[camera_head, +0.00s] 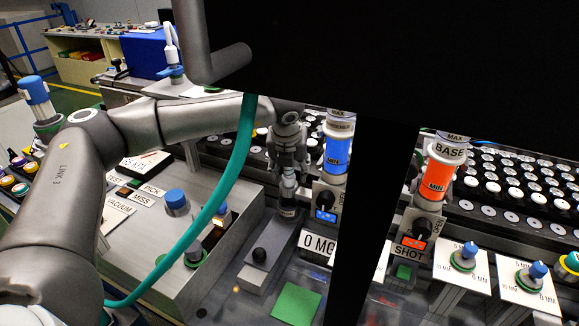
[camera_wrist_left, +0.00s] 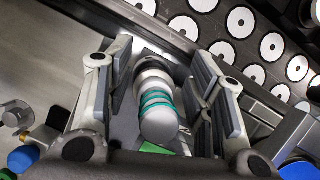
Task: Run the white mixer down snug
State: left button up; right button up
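A pale grey-white cylinder with teal bands and a rounded end (camera_wrist_left: 158,118), which I take to be the white mixer, stands in the middle of the left wrist view. My left gripper (camera_wrist_left: 160,95) has one finger on each side of it. Gaps show between the finger pads and the cylinder, so the fingers look open around it and not touching. In the head view my left gripper (camera_head: 288,160) points down, above a small dark and pale fixture (camera_head: 288,197) by the grey console. The mixer's lower end is hidden. My right gripper is not in view.
A grey console (camera_head: 200,262) with blue knobs stands left of the gripper. A blue-banded dispenser (camera_head: 337,150) is close on its right. An orange-banded dispenser (camera_head: 440,175) stands further right. A green pad (camera_head: 296,304) lies in front. A large black shape blocks the upper middle.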

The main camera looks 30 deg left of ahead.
pick_arm(q)
jog(key=c, duration=0.8)
jog(key=m+h, duration=0.1)
jog(key=m, duration=0.1)
jog(key=m+h, duration=0.1)
jog(key=m, duration=0.2)
jog(key=shift+d, duration=0.35)
jog(key=m+h, duration=0.1)
jog(key=m, duration=0.3)
jog(key=shift+d+m+h, duration=0.35)
jog(key=shift+m+h, duration=0.05)
jog(key=shift+o, duration=0.4)
jog(key=shift+s+d+r+m+g+h, duration=0.15)
jog(key=shift+d+m, duration=0.15)
jog(key=shift+m, duration=0.25)
jog(key=shift+s+d+r+m+g+h, duration=0.15)
jog(key=shift+d+m, duration=0.1)
jog(key=shift+m, duration=0.3)
